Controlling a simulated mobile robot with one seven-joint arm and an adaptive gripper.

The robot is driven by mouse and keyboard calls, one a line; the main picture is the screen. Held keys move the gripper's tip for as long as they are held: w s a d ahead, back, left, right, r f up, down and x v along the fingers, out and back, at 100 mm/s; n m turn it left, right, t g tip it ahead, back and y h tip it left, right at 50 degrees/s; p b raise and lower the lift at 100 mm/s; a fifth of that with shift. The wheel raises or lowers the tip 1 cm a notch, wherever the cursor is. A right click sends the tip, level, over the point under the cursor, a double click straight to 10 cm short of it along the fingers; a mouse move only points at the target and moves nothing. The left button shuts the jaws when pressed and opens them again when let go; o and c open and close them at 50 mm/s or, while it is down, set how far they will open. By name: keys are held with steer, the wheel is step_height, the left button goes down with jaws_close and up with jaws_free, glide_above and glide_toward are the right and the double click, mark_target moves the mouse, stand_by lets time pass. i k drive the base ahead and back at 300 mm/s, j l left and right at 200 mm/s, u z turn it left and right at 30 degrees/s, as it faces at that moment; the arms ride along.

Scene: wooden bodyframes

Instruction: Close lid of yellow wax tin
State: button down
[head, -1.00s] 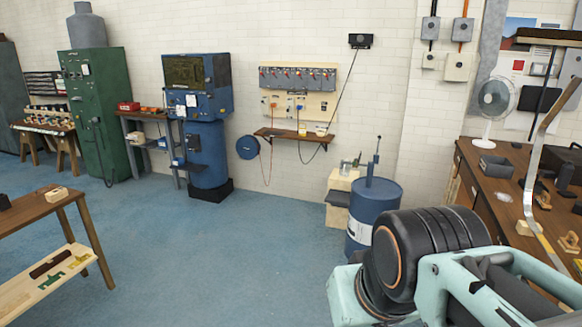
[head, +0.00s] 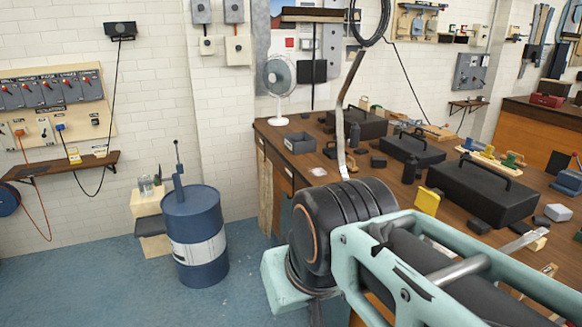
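A small yellow object (head: 426,201) stands on the wooden workbench (head: 322,152), just beyond my arm in the head view. It may be the yellow wax tin, but I cannot make out a lid or tell whether it is open. My arm's black and mint-green links fill the lower right and hide part of the bench. My gripper is not in the frame.
A blue drum (head: 194,238) stands on the floor left of the bench. A fan (head: 281,82), a grey bin (head: 299,142) and black toolboxes (head: 482,193) crowd the bench top. The blue floor at lower left is clear.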

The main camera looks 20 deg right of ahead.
mark_target(428, 202)
steer(key=i+z, duration=0.45)
steer(key=z, duration=0.25)
steer(key=i+z, duration=0.25)
steer(key=z, duration=0.15)
